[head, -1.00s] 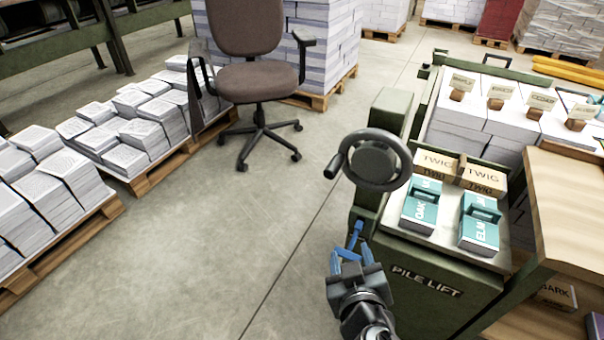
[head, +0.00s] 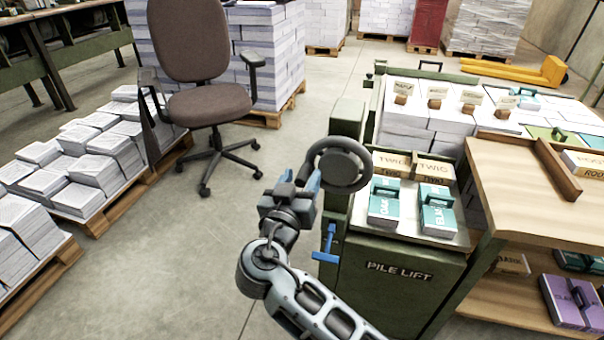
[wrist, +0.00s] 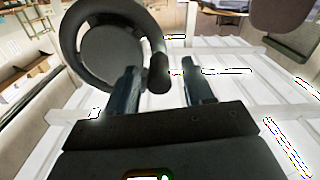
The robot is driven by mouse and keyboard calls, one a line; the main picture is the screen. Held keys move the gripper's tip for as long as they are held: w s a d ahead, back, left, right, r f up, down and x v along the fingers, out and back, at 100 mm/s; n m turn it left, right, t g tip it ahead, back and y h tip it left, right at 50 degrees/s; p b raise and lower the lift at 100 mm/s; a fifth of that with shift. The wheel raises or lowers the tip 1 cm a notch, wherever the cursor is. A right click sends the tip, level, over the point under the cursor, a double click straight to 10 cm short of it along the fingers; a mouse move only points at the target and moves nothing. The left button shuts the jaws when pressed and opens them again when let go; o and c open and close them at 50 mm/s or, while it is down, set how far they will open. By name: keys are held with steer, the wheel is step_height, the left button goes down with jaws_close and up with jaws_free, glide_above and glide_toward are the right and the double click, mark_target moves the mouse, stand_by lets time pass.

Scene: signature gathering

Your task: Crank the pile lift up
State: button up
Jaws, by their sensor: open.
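The green pile lift (head: 400,268) stands right of centre in the head view, with its name on the front. Its dark round crank wheel (head: 346,164) is at the lift's upper left and also fills the upper left of the wrist view (wrist: 72,42). In the wrist view the crank's handle knob (wrist: 159,74) shows between my two fingers, with gaps on both sides. My gripper (head: 302,180) is open and empty, at the left side of the wheel. It hides the knob in the head view. I cannot tell how deep the knob sits between the fingers.
TWIG boxes (head: 434,169) and teal OAK and ELM stacks (head: 384,203) lie on the lift. A blue lever (head: 328,245) is on its left side. A wooden bench (head: 520,190) stands right, an office chair (head: 190,100) behind left. The floor left of the lift is clear.

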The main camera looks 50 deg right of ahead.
steer(key=shift+x, duration=0.9)
steer(key=shift+c, duration=0.3)
jaws_close()
